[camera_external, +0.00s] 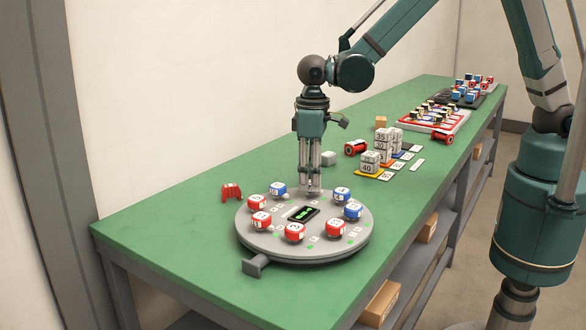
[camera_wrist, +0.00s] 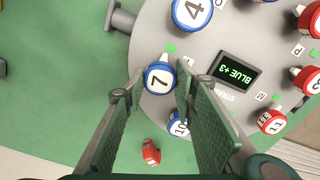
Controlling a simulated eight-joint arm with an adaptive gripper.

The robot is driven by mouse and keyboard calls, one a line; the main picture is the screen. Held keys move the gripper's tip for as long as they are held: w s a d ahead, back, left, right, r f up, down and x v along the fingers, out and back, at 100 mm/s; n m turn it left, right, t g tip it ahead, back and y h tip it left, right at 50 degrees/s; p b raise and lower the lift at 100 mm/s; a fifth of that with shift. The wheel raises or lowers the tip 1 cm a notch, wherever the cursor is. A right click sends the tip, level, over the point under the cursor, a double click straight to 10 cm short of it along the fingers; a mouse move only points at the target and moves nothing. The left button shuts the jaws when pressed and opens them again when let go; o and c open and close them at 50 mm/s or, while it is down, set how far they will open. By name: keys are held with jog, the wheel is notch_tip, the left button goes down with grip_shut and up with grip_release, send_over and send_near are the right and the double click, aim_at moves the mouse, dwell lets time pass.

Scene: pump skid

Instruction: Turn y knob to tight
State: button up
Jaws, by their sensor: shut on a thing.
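A round grey turntable (camera_external: 262,238) on the green bench carries a ring of red and blue numbered knobs. My gripper (camera_external: 313,190) points straight down at its far edge, between the blue knob 10 (camera_external: 278,190) and a blue knob marked 4 (camera_external: 342,195). In the wrist view my gripper (camera_wrist: 157,84) has its fingers on either side of the blue knob 7 (camera_wrist: 159,78), shut on it. The fingers hide that knob in the external view. I cannot read a letter y beside any knob. A display (camera_wrist: 236,70) reads BLUE+3, seen upside down.
A red part (camera_external: 231,192) lies on the bench left of the turntable. A grey handle (camera_external: 257,264) juts from the front. Numbered grey blocks (camera_external: 370,162), red spools and trays (camera_external: 434,121) stand farther right. The bench's left end is clear.

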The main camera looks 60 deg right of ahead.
jog(key=shift+m, duration=1.1)
jog(key=o, duration=0.9)
jog(key=shift+r, duration=0.15)
notch_tip(320, 180, up, 12)
jog(key=shift+d, duration=0.15)
dwell(0.3)
